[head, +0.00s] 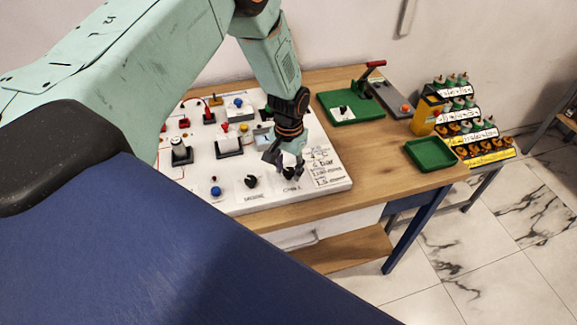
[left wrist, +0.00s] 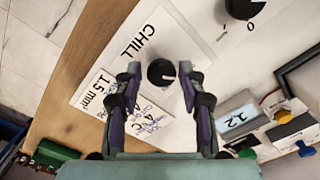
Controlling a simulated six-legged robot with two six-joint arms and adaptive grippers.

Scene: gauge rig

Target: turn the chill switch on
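The chill switch is a round black knob (left wrist: 160,72) with a white pointer mark, on the white panel beside the printed word CHILL. In the head view the knob (head: 291,173) sits near the panel's front edge, partly hidden by my gripper. My left gripper (left wrist: 160,76) is open, with one fingertip on each side of the knob and a visible gap on both sides. It also shows in the head view (head: 285,163), pointing down over the knob. I cannot tell its exact height above the panel. My right gripper is not in view.
A second black knob (head: 251,181) and a blue button (head: 215,191) sit left of the chill switch on the panel (head: 325,160).

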